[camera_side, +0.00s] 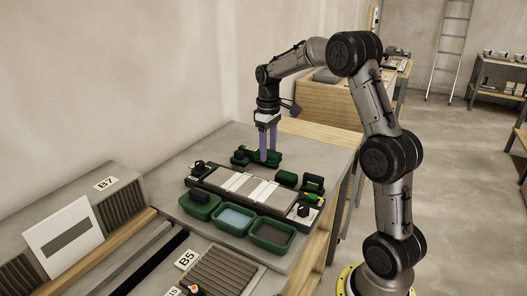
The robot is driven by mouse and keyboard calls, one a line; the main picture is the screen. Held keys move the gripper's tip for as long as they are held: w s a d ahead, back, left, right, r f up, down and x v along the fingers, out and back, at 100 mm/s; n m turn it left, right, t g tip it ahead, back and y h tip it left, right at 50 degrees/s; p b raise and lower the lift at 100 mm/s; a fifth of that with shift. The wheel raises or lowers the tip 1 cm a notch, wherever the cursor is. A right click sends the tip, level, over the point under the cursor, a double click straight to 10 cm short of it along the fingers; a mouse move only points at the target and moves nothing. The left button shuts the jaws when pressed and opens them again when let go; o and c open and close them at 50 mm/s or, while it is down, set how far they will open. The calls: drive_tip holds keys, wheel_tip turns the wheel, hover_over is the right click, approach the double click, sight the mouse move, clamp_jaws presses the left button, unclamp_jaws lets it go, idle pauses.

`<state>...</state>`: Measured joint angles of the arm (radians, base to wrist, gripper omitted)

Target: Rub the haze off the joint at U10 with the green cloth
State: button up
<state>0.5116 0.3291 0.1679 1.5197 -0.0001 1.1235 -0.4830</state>
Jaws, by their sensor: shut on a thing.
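My gripper (268,154), with two purple fingers, points down at the back of the grey worktop. It is shut on a dark green piece (276,158), low at the worktop behind the tile board. I cannot tell whether this piece is the green cloth or whether it touches the surface. The tile board (241,186) holds grey tiles with pale joint strips between them. No U10 label is readable, and haze is too small to make out. A separate green pad (287,178) lies just right of the gripper, behind the board.
Three green tubs stand in front of the board: left (200,206), middle with pale blue contents (233,219), right with brownish contents (272,234). A dark upright holder (312,184) stands at the right. The worktop (330,152) is clear towards the back right.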

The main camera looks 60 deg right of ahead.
drive_tip(key=s+a+r, duration=0.3)
drive_tip(key=r, duration=0.1)
drive_tip(key=shift+w+a+f, duration=0.1)
drive_tip(key=shift+f, duration=2)
drive_tip(key=shift+w+a+f, duration=0.1)
drive_tip(key=shift+f, duration=1.95)
drive_tip(key=shift+f, duration=0.5)
drive_tip(key=shift+a, duration=0.1)
drive_tip(key=shift+a+r, duration=0.1)
drive_tip(key=shift+a, duration=0.9)
drive_tip(key=shift+s+a+f, duration=0.1)
drive_tip(key=shift+a+f, duration=0.05)
drive_tip(key=shift+a, duration=1.1)
drive_tip(key=shift+a+f, duration=0.1)
drive_tip(key=shift+a, duration=1.1)
drive_tip(key=shift+a, duration=1)
drive_tip(key=shift+d+r, duration=0.2)
drive_tip(key=shift+d, duration=1.15)
